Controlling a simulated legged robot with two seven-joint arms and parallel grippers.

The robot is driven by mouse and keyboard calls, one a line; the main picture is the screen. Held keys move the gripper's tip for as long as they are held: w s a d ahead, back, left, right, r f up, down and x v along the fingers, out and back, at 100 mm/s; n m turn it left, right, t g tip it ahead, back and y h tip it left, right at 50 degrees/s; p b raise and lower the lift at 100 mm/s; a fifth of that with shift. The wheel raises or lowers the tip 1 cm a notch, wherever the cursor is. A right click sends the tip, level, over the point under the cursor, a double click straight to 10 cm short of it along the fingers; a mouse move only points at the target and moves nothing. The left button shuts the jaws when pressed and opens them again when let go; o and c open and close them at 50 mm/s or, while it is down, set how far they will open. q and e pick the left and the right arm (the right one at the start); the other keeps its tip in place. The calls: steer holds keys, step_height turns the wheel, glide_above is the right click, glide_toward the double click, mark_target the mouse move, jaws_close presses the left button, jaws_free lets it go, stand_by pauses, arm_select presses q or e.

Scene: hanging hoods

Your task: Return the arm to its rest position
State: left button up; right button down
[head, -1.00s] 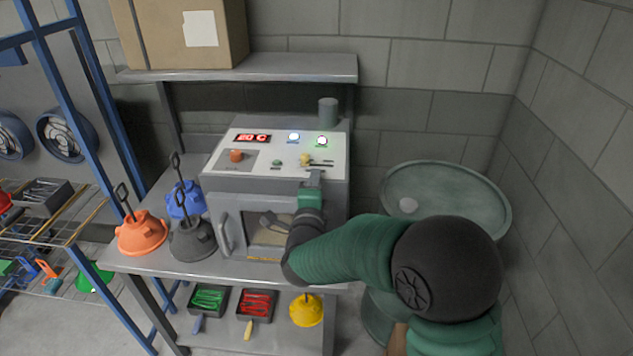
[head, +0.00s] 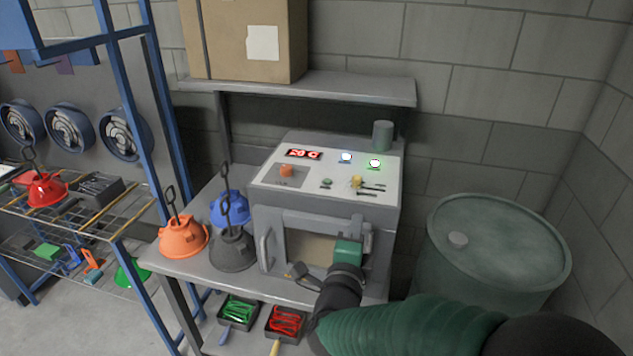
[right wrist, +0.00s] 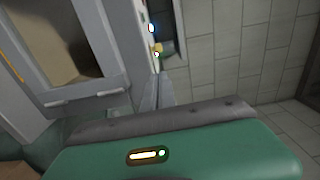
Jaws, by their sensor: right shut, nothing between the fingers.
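My right arm, green and black, comes in from the lower right in the head view. Its gripper (head: 368,234) is shut and empty. It shows in front of the right part of the grey oven (head: 327,222), beside the door window and below the control panel. I cannot tell whether it touches the oven. In the right wrist view the shut fingers (right wrist: 158,92) point away past the green hand, with the oven's door frame to their left. My left gripper is not in view.
Orange (head: 183,238), blue (head: 230,208) and dark grey (head: 233,250) hoods stand left of the oven on the grey bench. A green barrel (head: 500,240) stands to the right, close to my arm. A cardboard box (head: 245,40) sits on the shelf above. A blue rack (head: 150,110) stands at left.

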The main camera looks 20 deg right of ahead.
steer(key=s+a+f+n+g+y, duration=0.3)
steer(key=f+n+y, duration=0.2)
steer(key=f+n, duration=0.3)
steer(key=s+a+f+n+g+y, duration=0.3)
steer(key=a+f+n+y, duration=0.1)
steer(key=f+n, duration=0.45)
steer(key=s+d+f+n+g, duration=0.1)
steer(key=s+f+n+g, duration=0.2)
steer(key=s, duration=0.4)
steer(key=s+d+f+n+g, duration=0.2)
steer(key=s+f+n+g, duration=0.1)
steer(key=s, duration=0.4)
steer(key=shift+s+f+n+g, duration=0.2)
steer(key=shift+f+n+g, duration=0.2)
steer(key=shift+f+n, duration=0.3)
